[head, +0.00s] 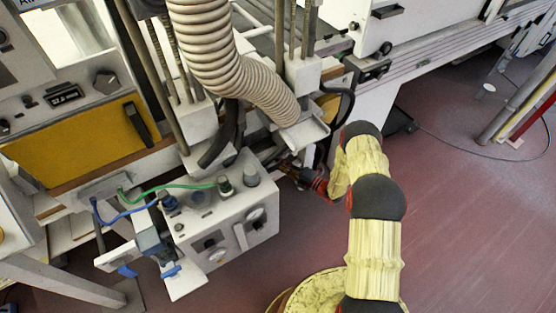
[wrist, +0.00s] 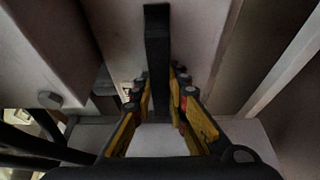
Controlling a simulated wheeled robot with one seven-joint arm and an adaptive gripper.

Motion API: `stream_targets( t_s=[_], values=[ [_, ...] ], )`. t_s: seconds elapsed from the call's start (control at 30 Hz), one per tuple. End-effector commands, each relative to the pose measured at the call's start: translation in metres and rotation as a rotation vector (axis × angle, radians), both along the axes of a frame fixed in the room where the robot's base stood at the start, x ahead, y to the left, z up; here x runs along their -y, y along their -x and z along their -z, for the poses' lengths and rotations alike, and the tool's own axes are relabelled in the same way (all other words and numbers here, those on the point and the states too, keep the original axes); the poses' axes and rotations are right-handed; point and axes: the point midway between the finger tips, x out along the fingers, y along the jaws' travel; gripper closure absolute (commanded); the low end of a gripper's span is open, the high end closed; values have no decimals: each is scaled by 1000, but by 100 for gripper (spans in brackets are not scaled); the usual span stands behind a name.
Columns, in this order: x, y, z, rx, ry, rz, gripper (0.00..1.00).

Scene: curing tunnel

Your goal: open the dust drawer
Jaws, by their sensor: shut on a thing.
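In the wrist view a black upright bar handle (wrist: 157,45) stands out from a pale panel (wrist: 195,45), which looks like the dust drawer's front. My gripper (wrist: 160,85) has its yellow and black fingers on both sides of the handle's lower part and is shut on it. In the head view my gripper (head: 296,174) reaches in low between the machine and the white control box. The handle and the drawer front cannot be made out there. I cannot tell from these frames how far the drawer is out.
A ribbed hose (head: 205,50) hangs above my gripper. A white control box (head: 225,225) with knobs and blue and green cables stands left of it. A yellow panel (head: 75,145) is at the far left. The red floor (head: 460,190) on the right is mostly clear.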

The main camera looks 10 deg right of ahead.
Motion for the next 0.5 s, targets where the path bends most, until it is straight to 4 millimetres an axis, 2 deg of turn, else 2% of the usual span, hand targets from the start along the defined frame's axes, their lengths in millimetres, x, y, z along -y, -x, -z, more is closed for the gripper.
stream_targets(
  t_s=[0.17, 0.5],
  values=[
    [16, 43, -1, -8, -3, 7, 100],
    [52, 155, -1, -6, -4, 9, 100]
  ],
)
